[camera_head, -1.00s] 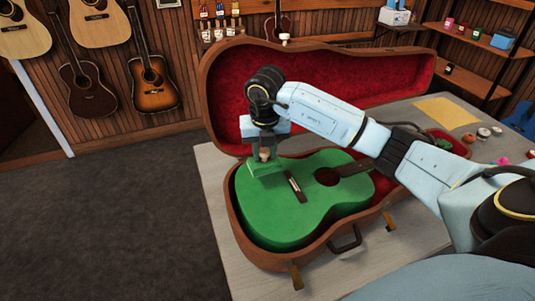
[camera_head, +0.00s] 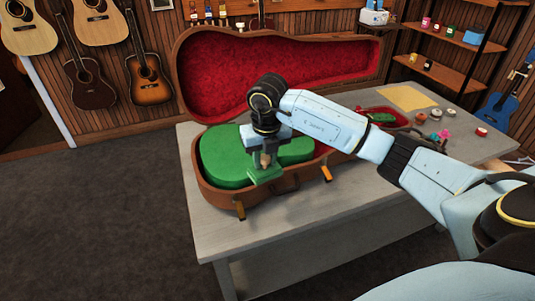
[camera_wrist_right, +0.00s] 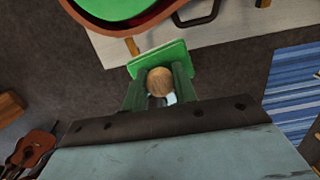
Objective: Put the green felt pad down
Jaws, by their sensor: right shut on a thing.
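My right gripper (camera_head: 266,160) is shut on the round wooden knob (camera_wrist_right: 160,80) of the green felt pad (camera_head: 267,176). The pad, a flat green block, is held up in the air and also shows in the right wrist view (camera_wrist_right: 157,57). In the head view it overlaps the front rim of the open case; in the wrist view it appears out past the case's latch side, near the table edge. The green ukulele (camera_head: 222,160) lies in the red-lined case (camera_head: 206,192). My right arm hides part of it. My left gripper is not in view.
The grey table (camera_head: 340,195) has bare top in front of the case. A yellow sheet (camera_head: 407,97) and several small tins lie at the right end. The raised case lid (camera_head: 185,75) stands behind. A blue striped rug (camera_wrist_right: 295,90) shows on the floor.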

